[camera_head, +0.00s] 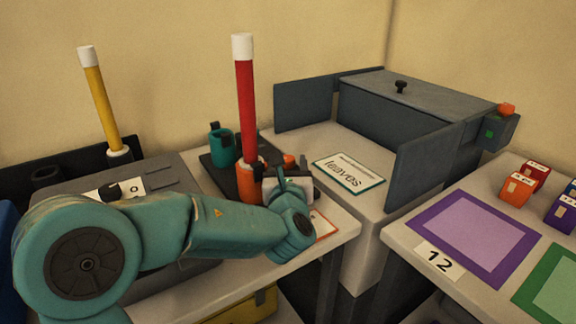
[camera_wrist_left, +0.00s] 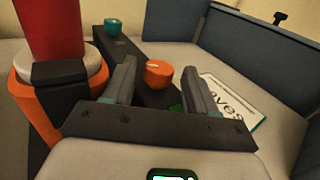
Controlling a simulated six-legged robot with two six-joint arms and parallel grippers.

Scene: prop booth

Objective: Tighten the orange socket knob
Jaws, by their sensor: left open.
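The orange socket (camera_head: 250,181) holds an upright red rod (camera_head: 244,105) with a white top. Its orange knob (camera_wrist_left: 158,74), with a pale pointer line, sits on a dark base; in the head view it shows as a small orange patch (camera_head: 289,160). My left gripper (camera_head: 288,179) is at the knob, right of the socket. In the left wrist view its two fingers (camera_wrist_left: 158,66) are open, with the knob showing between them. I cannot tell whether either finger touches it. My right gripper is in neither view.
A teal socket (camera_head: 222,148) stands behind the orange one, with a teal knob (camera_wrist_left: 113,26) near. A yellow rod (camera_head: 101,100) stands at left. A "leaves" card (camera_head: 349,172) lies right of the gripper, before a grey box (camera_head: 410,100). A purple mat (camera_head: 460,237) lies farther right.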

